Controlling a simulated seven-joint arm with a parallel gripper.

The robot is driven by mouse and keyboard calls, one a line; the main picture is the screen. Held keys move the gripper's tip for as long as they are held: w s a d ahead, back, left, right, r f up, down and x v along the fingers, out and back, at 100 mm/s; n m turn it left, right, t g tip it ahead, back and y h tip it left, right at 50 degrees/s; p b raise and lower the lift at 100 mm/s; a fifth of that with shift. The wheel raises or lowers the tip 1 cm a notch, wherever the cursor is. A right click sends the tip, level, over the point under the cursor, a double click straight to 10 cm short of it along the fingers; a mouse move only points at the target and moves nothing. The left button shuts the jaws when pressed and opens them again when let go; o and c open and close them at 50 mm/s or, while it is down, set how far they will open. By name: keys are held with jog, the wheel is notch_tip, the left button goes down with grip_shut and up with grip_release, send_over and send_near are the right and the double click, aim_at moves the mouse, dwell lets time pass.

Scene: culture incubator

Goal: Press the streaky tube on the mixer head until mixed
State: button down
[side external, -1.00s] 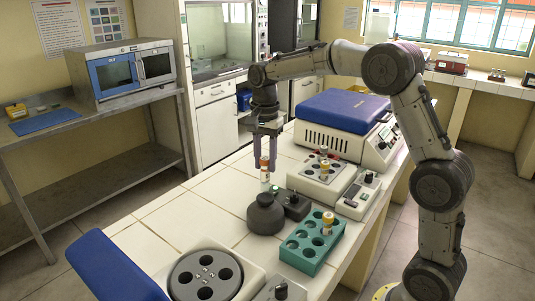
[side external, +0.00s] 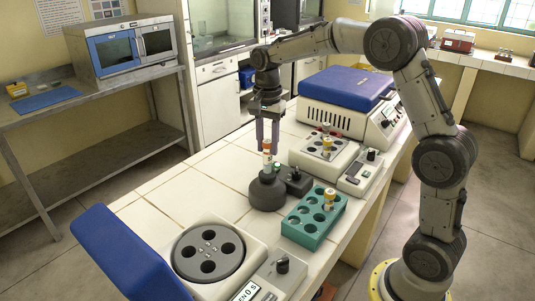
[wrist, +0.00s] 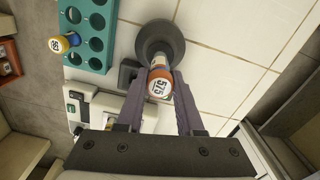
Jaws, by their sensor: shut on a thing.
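The mixer (side external: 266,192) is a dark, round-bodied unit with a narrower head, directly beneath the tube. The tube's lower end is at the mixer head, but I cannot tell whether it is pressing on it. The mixer also shows behind the tube in the wrist view (wrist: 160,36). Streaks in the liquid are too small to make out.
A teal rack (side external: 301,233) with one yellow-capped tube (side external: 329,196) stands right of the mixer. A white block unit (side external: 305,155) holding a tube is behind it. An open centrifuge (side external: 240,283) is in front. Bare tiles (side external: 190,195) lie to the left.

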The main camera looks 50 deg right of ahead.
jog(key=shift+f, duration=0.6)
dwell(2.0)
dwell(0.4)
jog(key=shift+r, duration=3.05)
